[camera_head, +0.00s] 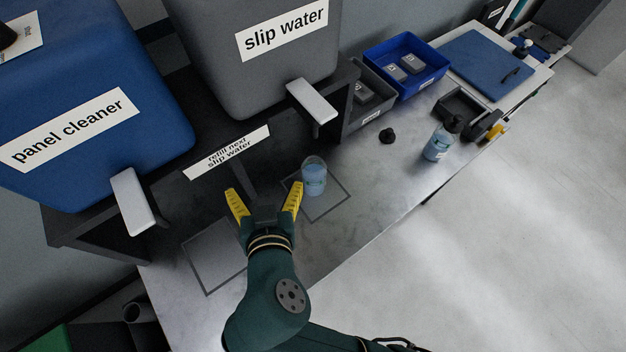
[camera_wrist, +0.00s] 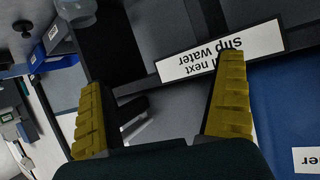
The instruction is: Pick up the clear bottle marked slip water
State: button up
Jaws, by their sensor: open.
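A clear, uncapped bottle (camera_head: 314,178) with bluish contents stands upright inside a square outline on the metal bench, below the grey slip water tank (camera_head: 262,75). A pale label shows on it, too small to read. A second clear bottle (camera_head: 437,143) with a dark top stands farther right; its label is also unreadable. My gripper (camera_head: 265,198) is open and empty. Its yellow fingers are left of the uncapped bottle, apart from it. In the wrist view, a clear bottle (camera_wrist: 77,11) is partly cut off at the top left, outside the open fingers (camera_wrist: 160,105).
A blue panel cleaner tank (camera_head: 80,100) stands at the left. White tap levers (camera_head: 312,101) jut out near the bottle. A refill sign (camera_head: 227,152) hangs on the dark rack. A black cap (camera_head: 388,136), a blue bin (camera_head: 425,77) and a dark tray (camera_head: 462,103) lie right.

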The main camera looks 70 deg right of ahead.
aim_at(314, 181)
jog(key=s+d+f+m+g+h+b, duration=0.25)
jog(key=s+f+g+b, duration=0.35)
jog(key=f, duration=0.6)
jog(key=shift+m+t, duration=0.35)
jog(key=shift+t, duration=0.45)
jog(key=x, duration=0.7)
jog(key=s+x, duration=0.1)
jog(key=x, duration=0.2)
jog(key=shift+w+d+f+b, duration=0.1)
jog(key=shift+d+f+b, duration=0.2)
jog(key=shift+b, duration=0.05)
jog(key=x, duration=0.1)
jog(key=b+x, duration=0.1)
jog(key=x, duration=0.1)
jog(key=f+x, duration=0.1)
jog(key=x, duration=0.1)
jog(key=shift+w+a+f, duration=0.1)
jog(key=shift+w+a, duration=0.05)
jog(key=shift+w, duration=0.05)
jog(key=c, duration=1.3)
